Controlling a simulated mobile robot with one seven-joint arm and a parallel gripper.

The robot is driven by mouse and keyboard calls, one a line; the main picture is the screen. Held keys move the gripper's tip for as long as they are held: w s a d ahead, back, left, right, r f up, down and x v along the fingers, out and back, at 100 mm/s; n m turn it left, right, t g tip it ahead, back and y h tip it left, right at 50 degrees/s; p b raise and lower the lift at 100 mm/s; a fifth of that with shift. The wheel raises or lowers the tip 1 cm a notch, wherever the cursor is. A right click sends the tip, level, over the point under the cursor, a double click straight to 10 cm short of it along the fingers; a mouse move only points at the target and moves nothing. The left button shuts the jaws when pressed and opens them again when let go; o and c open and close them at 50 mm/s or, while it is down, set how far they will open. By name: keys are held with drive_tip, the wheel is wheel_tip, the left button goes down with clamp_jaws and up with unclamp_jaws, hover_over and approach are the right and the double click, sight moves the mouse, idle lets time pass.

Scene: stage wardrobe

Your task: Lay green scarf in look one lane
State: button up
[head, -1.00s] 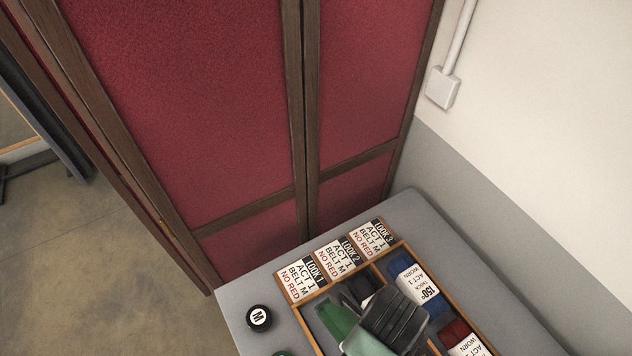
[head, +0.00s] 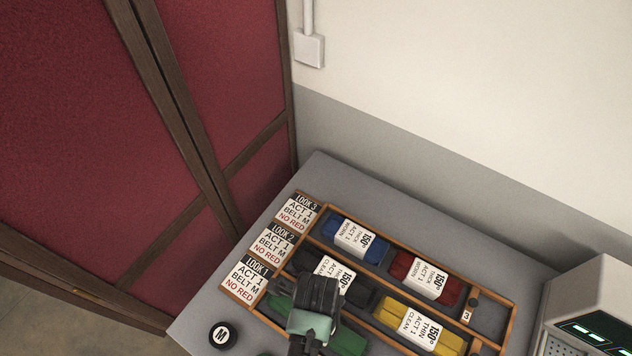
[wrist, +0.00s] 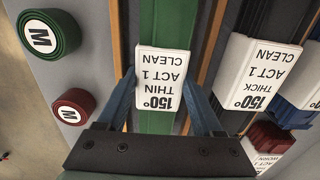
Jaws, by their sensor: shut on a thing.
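The green scarf (wrist: 167,30) is a long folded strip with a white label reading 150°, THIN, ACT 1, CLEAN. In the wrist view it lies lengthwise between two wooden dividers, in the outermost lane. In the head view the scarf (head: 347,341) shows beside my gripper, in line with the LOOK 1 card (head: 245,281) at the lane's end. My gripper (wrist: 165,88) is shut on the scarf, a finger on each side of its label. In the head view my wrist hides the fingertips and part of the scarf. Whether the scarf rests fully on the lane floor is unclear.
The wooden tray (head: 404,252) holds a blue scarf (head: 372,248) and a red scarf (head: 405,268) in the LOOK 3 lane. A black scarf and a yellow scarf (head: 449,339) lie in the middle lane. A rolled green belt (wrist: 62,48) and red belt (wrist: 84,97) stand outside the tray.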

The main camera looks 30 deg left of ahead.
drive_tip(key=shift+f, duration=0.15)
drive_tip(key=o, duration=1.2)
drive_tip(key=shift+c, duration=0.2)
